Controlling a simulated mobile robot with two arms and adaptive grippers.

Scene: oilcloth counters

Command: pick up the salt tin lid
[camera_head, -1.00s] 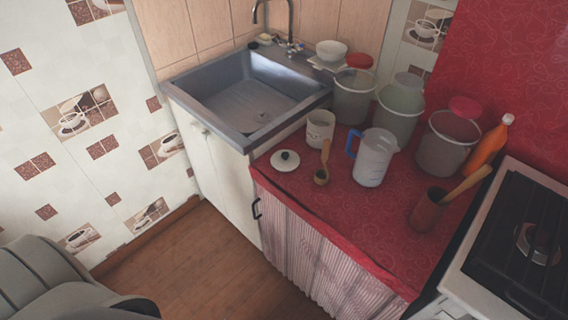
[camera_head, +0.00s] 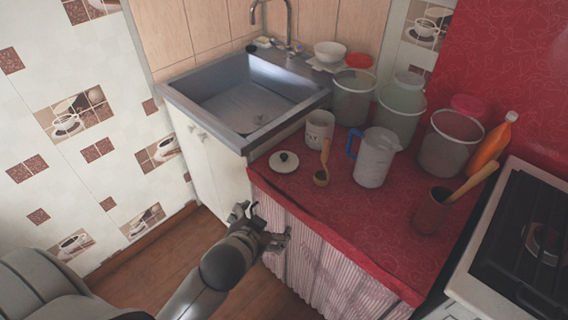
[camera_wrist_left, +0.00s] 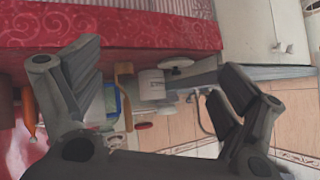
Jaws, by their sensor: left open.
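The salt tin lid (camera_head: 284,161), a white disc with a dark knob, lies on the red counter cloth near the front edge, beside the sink. In the left wrist view the lid (camera_wrist_left: 176,61) shows between the fingers, seen at a low angle. The white tin with dark lettering (camera_head: 319,130) stands just behind it; the tin also shows in the left wrist view (camera_wrist_left: 151,86). My left gripper (camera_head: 264,223) is open and empty, in front of the counter and below its top, short of the lid. My right gripper is not in view.
A wooden spoon or ladle (camera_head: 322,176) stands right of the lid. A measuring jug with blue handle (camera_head: 374,160), several lidded buckets and an orange bottle (camera_head: 488,148) are farther right. The sink (camera_head: 240,100) is at left, the stove (camera_head: 520,240) at right.

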